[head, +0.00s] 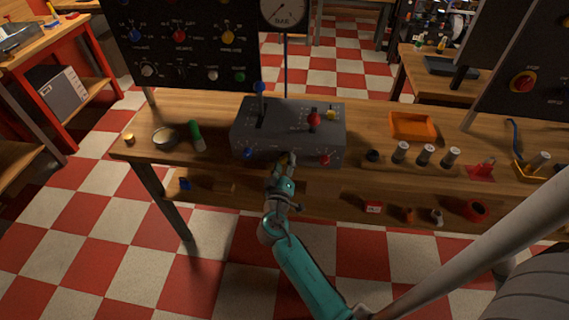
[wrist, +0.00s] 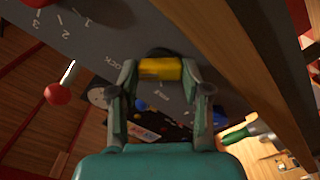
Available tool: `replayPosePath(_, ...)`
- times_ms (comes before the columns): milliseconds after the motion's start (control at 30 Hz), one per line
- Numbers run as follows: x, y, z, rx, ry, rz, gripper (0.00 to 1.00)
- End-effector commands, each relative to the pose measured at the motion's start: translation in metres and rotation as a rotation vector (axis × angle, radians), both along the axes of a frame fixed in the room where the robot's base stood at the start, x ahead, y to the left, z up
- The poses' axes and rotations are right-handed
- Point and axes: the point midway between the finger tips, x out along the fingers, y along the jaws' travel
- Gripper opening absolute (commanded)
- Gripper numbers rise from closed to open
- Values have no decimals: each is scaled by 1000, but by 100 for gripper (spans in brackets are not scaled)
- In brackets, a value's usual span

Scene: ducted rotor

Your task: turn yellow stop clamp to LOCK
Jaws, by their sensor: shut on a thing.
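The yellow stop clamp (wrist: 160,69) sits between the two fingers of my gripper (wrist: 161,76) in the wrist view. My gripper is shut on it, with one finger on each side. White LOCK lettering (wrist: 123,59) shows on the grey face just left of the clamp, upside down in this view. In the head view my gripper (head: 287,162) is at the lower front of the grey control box (head: 247,119), between the blue knob (head: 249,153) and the red knob (head: 324,158). It hides most of the clamp there, so I cannot tell its exact angle.
The box stands on a wooden bench (head: 364,110). A green-handled thing (head: 196,135) lies to its left. An orange tray (head: 412,126) and several grey cylinders stand to its right. Levers with blue and red tops rise from the box. A shelf runs below the bench.

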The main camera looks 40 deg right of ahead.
Motion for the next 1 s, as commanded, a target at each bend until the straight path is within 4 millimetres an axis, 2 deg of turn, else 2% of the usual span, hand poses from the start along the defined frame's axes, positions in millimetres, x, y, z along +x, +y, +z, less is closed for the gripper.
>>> replayPosePath(467,-1,0,-3,11,-6,-1,13)
replayPosePath(500,-1,0,-3,11,-6,-1,58)
replayPosePath(833,-1,1,-1,9,-8,1,58)
replayPosePath(1000,-9,13,-1,8,-7,2,58)
